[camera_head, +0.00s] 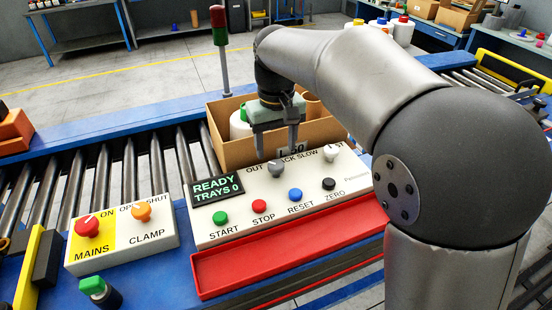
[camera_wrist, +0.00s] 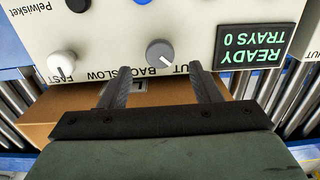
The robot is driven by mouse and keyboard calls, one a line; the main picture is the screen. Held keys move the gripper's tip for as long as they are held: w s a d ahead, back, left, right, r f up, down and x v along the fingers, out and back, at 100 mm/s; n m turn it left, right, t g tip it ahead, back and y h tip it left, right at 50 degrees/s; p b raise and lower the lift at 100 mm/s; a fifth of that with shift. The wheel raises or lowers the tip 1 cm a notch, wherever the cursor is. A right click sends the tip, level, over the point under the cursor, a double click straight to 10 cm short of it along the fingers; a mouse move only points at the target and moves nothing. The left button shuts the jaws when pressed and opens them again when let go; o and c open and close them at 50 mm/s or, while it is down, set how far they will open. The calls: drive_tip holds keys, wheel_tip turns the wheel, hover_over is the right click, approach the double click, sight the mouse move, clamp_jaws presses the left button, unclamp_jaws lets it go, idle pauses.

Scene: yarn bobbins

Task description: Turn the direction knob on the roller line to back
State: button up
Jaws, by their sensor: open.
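The direction knob (camera_head: 275,169) is a grey round knob on the white control panel (camera_head: 347,200), between the labels OUT and BACK. In the wrist view the same knob (camera_wrist: 159,53) stands just beyond my fingertips, in line with the gap between them. I cannot tell clearly which label its pointer faces. My gripper (camera_head: 275,152) points down at the panel, its two dark fingers apart. In the wrist view my gripper (camera_wrist: 161,69) is open and empty, a finger to each side of the knob's line. Whether the fingers touch the panel cannot be told.
A white speed knob (camera_head: 331,152) sits right of the direction knob. The display (camera_head: 217,189) reads READY, TRAYS 0. Several push buttons line the panel's front, with a red tray (camera_head: 290,258) before it. A cardboard box (camera_head: 235,155) stands behind; a mains and clamp box (camera_head: 122,240) is left.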

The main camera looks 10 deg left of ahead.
sight(276, 164)
drive_tip(key=shift+f, duration=2.6)
drive_tip(key=c, duration=1)
